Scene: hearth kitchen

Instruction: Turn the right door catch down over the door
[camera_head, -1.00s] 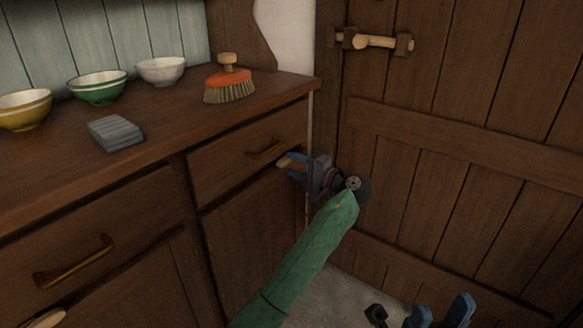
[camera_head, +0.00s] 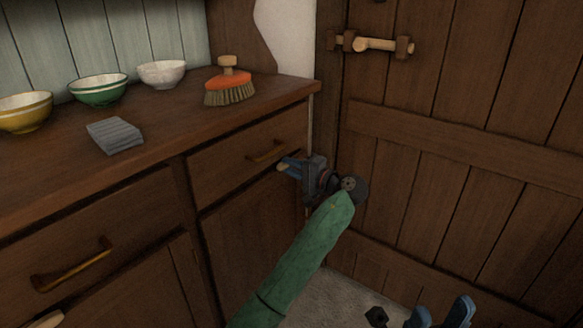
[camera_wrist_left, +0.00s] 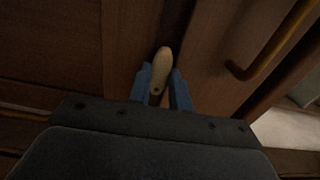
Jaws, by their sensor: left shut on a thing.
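The right door catch is a pale wooden turn piece (camera_wrist_left: 159,66) on the dresser front below the right drawer. In the head view only its pale end (camera_head: 283,167) shows beside my fingers. My left gripper (camera_head: 290,165) is shut on it; in the wrist view the blue fingers (camera_wrist_left: 159,86) stand on both sides of it. The catch lies lengthwise between the fingers, its rounded end sticking out past them. The right cupboard door (camera_head: 245,225) is below the drawer, partly behind my green arm. My right gripper (camera_head: 440,312) is open and empty at the bottom edge.
Another pale catch (camera_head: 47,319) shows at the lower left. Drawer handles (camera_head: 266,151) stick out from the dresser. Bowls (camera_head: 98,89), a brush (camera_head: 229,86) and a grey stack (camera_head: 115,136) stand on the top. A plank door (camera_head: 450,120) stands close at the right.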

